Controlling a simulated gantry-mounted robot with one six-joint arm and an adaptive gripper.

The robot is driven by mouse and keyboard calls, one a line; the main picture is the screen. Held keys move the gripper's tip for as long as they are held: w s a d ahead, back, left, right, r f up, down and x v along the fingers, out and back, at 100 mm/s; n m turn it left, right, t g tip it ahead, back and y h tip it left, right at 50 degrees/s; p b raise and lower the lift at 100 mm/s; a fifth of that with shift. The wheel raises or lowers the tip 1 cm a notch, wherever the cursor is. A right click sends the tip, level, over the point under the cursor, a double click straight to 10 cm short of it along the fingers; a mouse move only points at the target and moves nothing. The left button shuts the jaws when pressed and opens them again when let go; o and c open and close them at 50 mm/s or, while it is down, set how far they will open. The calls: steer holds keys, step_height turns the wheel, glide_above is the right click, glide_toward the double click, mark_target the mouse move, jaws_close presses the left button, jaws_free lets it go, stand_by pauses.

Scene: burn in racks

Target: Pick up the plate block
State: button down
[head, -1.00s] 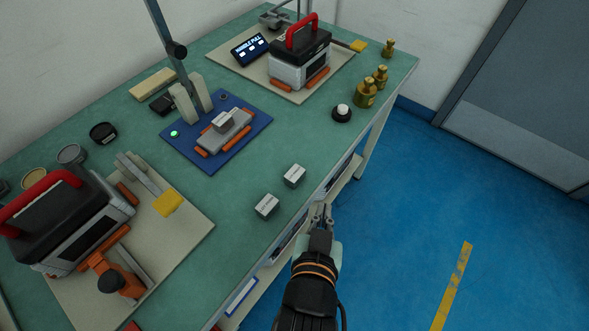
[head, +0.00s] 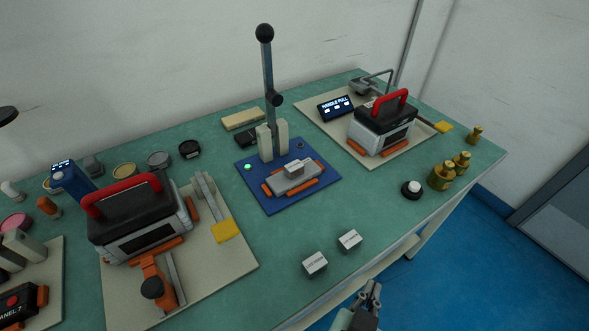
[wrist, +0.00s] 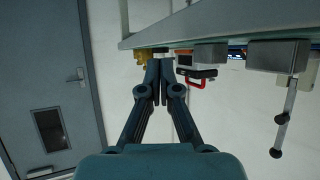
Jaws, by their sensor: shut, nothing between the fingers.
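A small grey block (head: 294,168) sits on a grey plate on the blue base (head: 252,190) of the lever fixture. Two similar loose grey blocks with pale labels, a left one (head: 315,264) and a right one (head: 349,241), stand near the table's front edge. I cannot read the labels or tell which one is the plate block. My gripper (head: 371,292) is just off the front edge, right of and nearer than the loose blocks, touching none. In the wrist view its fingers (wrist: 159,72) are together and empty, with grey blocks (wrist: 210,54) to their right.
A red-handled device (head: 145,220) stands on a beige board at left, another (head: 382,127) at back right. The tall lever (head: 268,75) rises behind the blue base. A black-and-white button (head: 411,188) and brass weights (head: 441,177) are at right. Green table around the loose blocks is clear.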

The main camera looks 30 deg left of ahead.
steer(key=c, duration=1.9)
jaws_free()
steer(key=o, duration=1.1)
steer(key=shift+o, duration=0.2)
